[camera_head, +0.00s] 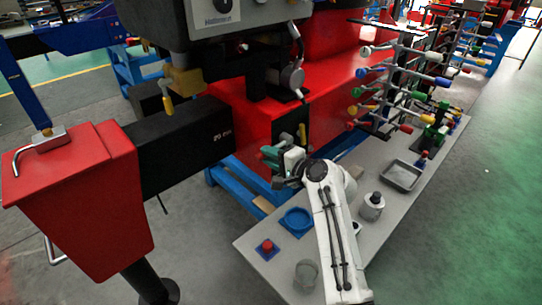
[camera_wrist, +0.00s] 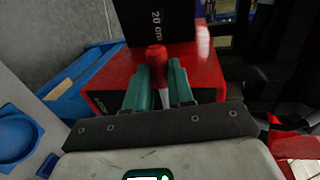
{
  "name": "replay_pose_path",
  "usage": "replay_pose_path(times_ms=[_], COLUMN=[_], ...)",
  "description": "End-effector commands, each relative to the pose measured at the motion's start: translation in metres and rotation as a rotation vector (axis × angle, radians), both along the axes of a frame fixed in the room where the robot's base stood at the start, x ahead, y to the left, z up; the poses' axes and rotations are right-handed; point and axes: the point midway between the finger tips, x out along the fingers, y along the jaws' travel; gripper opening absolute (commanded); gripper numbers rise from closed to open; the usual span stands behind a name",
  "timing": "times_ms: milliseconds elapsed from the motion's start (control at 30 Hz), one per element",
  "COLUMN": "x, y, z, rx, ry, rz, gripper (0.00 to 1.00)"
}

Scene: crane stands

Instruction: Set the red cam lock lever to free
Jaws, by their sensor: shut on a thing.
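The red cam lock lever (camera_wrist: 156,54) shows in the wrist view as a red grip with a pale shaft below it. My gripper (camera_wrist: 157,82) has its two teal fingers on either side of this lever and is shut on it. In the head view my gripper (camera_head: 268,157) is at the front of the red machine body, just right of the black beam; the lever is mostly hidden there by the fingers. The lever's base and any markings for its positions cannot be made out.
The black beam (camera_head: 185,148) runs left to a red block (camera_head: 80,200). A grey bench (camera_head: 285,262) below my arm holds a blue dish (camera_head: 297,220), a red button (camera_head: 267,246), a glass (camera_head: 306,273) and a tray (camera_head: 403,175). A rack (camera_head: 385,95) with coloured knobs stands right.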

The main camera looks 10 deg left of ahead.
Motion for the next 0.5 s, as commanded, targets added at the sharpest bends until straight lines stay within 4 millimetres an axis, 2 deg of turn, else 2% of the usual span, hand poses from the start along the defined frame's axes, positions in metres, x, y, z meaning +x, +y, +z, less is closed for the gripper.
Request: replay_pose_path(times_ms=[367, 400, 500], x=[0.0009, 0.0009, 0.0008], y=[-0.0002, -0.0002, -0.0003], z=[0.0029, 0.0029, 0.0026], rx=[0.011, 0.011, 0.01], ry=[0.005, 0.005, 0.005], rz=[-0.002, -0.002, -0.002], gripper=[0.0, 0.25, 0.34])
